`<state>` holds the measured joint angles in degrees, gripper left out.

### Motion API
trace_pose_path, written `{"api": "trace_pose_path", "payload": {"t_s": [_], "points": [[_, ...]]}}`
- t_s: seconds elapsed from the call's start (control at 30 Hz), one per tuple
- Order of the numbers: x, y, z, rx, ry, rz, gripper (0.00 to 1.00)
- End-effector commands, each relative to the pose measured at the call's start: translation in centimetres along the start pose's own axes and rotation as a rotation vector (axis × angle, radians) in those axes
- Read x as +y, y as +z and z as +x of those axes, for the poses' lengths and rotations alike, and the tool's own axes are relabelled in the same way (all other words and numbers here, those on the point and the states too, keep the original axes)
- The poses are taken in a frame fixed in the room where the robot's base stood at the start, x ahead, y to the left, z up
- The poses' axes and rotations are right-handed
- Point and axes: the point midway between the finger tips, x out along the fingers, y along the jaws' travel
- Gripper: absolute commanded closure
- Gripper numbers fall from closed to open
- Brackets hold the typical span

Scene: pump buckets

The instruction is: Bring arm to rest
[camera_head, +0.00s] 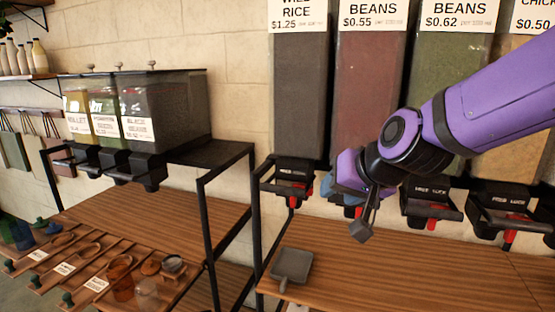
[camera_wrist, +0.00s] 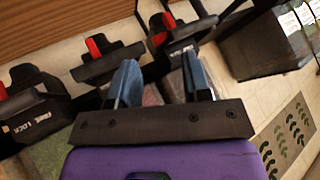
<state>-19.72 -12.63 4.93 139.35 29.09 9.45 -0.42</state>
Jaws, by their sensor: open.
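My gripper (camera_head: 357,213), on my purple and black arm, hangs in front of the bulk dispensers in the head view. It is open, with nothing visible between its fingers. In the wrist view, the two blue fingers of my gripper (camera_wrist: 158,82) stand apart, with dispenser outlets beyond them. The arm crosses from the upper right and hides parts of the bean dispensers. The wild rice dispenser (camera_head: 300,95) and the red-brown bean dispenser (camera_head: 370,80) hang on the wall behind it.
Black outlets with red levers (camera_head: 294,175) line the dispensers' lower ends. A grey scoop (camera_head: 292,265) lies on the wooden counter (camera_head: 400,280) below. Three bins (camera_head: 165,110) stand on a black rack at left, with scoops and jars on a lower shelf. Much of the right counter is clear.

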Motion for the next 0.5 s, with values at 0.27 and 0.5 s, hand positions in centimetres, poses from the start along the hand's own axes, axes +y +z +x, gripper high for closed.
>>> {"api": "trace_pose_path", "payload": {"t_s": [0.27, 0.5], "points": [[5.1, 1.2, -7.7, -0.065, 0.088, -0.072, 0.56], [9.6, 4.0, -14.0, -0.132, 0.211, -0.109, 0.56]]}}
